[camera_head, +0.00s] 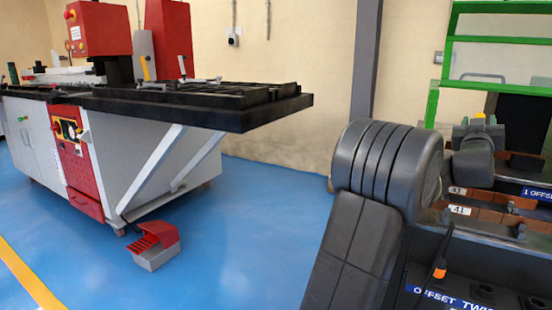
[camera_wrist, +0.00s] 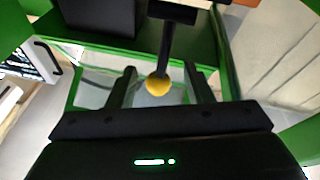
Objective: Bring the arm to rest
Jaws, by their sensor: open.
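My gripper (camera_wrist: 160,72) shows in the wrist view with its two dark fingers apart. No held object shows between them. A yellow ball knob (camera_wrist: 158,85) on a black rod (camera_wrist: 168,45) appears in the gap between the fingers. I cannot tell how far beyond the fingertips it is, or whether they touch it. My grey arm is bent at the right of the head view.
A busbar machine (camera_head: 210,98) with a black table stands at left, a red foot pedal (camera_head: 157,243) on the blue floor before it. A green frame (camera_head: 495,40) and labelled racks (camera_head: 490,195) are at right, close to my arm. The middle floor is clear.

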